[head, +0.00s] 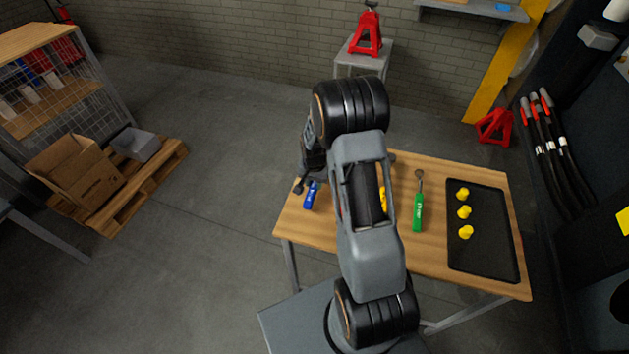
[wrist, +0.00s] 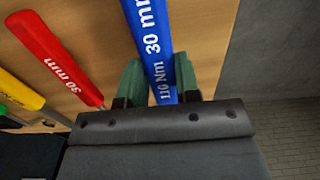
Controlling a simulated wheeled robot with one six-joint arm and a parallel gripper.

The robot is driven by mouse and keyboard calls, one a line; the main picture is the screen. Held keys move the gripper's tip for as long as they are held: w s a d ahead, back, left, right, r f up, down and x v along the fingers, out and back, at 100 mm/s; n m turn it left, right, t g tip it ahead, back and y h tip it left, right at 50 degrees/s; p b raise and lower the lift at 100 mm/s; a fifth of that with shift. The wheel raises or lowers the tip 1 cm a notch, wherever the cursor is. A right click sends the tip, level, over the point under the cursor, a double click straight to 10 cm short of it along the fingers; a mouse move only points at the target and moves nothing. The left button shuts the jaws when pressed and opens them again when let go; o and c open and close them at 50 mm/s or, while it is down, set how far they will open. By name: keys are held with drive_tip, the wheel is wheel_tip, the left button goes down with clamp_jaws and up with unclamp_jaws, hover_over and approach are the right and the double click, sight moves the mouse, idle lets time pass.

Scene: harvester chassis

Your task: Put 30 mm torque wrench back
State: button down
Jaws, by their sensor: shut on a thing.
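A blue torque wrench (wrist: 148,35), its handle printed "30 mm" and "110 Nm", lies between the green fingers of my gripper (wrist: 157,82) in the wrist view. My gripper is shut on its handle. In the head view the blue handle (head: 311,196) shows at the left end of the wooden table (head: 440,262); I cannot tell whether it touches the top. A red wrench (wrist: 58,58), also printed "30 mm", lies beside it in the wrist view. The wrench's head is out of the wrist view, and my arm covers part of the table in the head view.
A yellow wrench (head: 383,198), partly behind my arm, and a green wrench (head: 418,208) lie on the table. A black tray (head: 485,255) with several yellow pieces (head: 464,212) is at the right. A red jack stand (head: 367,35) stands on a grey stand behind.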

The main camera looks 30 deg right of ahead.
drive_tip(key=shift+f, duration=0.2)
drive_tip(key=c, duration=0.8)
unclamp_jaws()
drive_tip(key=shift+o, duration=0.2)
wheel_tip(320, 180, up, 14)
drive_tip(key=b, duration=0.1)
drive_tip(key=shift+s+a, duration=0.15)
drive_tip(key=shift+s, duration=0.1)
drive_tip(key=shift+f, duration=0.1)
drive_tip(key=s+a+r+n+t, duration=0.1)
drive_tip(key=s+a+r+n, duration=0.3)
drive_tip(key=s, duration=0.5)
drive_tip(key=s+a+r+n+t, duration=0.2)
drive_tip(key=s+a+r+n, duration=0.2)
drive_tip(key=s, duration=0.5)
drive_tip(key=shift+a+r, duration=0.6)
drive_tip(key=shift+r, duration=0.1)
